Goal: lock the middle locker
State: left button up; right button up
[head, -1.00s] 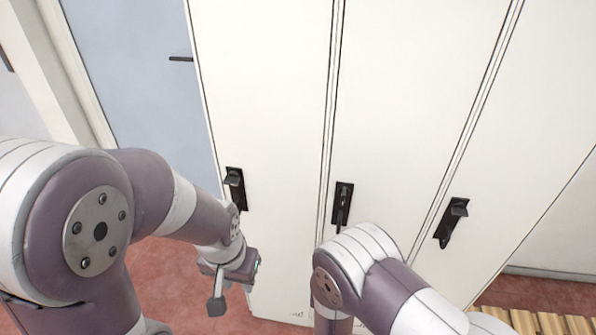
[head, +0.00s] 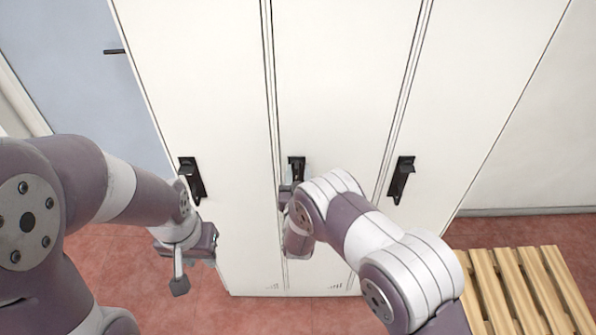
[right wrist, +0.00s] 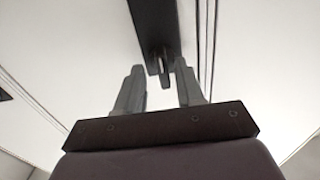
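The middle locker door (head: 345,75) is a tall white panel that appears closed. Its black handle (head: 297,161) has its lower part hidden behind my right arm in the head view. In the right wrist view, the dark handle plate (right wrist: 153,25) comes down from the top, and a narrow lever end (right wrist: 164,76) sticks out below it. My right gripper (right wrist: 159,82) is open, with a fingertip on each side of the lever end and visible gaps between; contact cannot be told. My left gripper (head: 190,250) is low in front of the left locker, away from the handles; its opening is unclear.
The left locker handle (head: 191,180) and right locker handle (head: 401,180) stand close on either side. A slatted wooden bench (head: 520,285) is at the lower right. A blue-grey door (head: 75,65) is at the left. Red floor (head: 250,315) lies below.

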jog(key=shift+w+a+f, duration=0.1)
jog(key=shift+w+a, duration=0.05)
jog(key=shift+a, duration=0.2)
jog(key=c, duration=0.4)
grip_shut()
pick_arm(q)
jog(key=shift+w+a+f, duration=0.1)
jog(key=shift+w+a, duration=0.05)
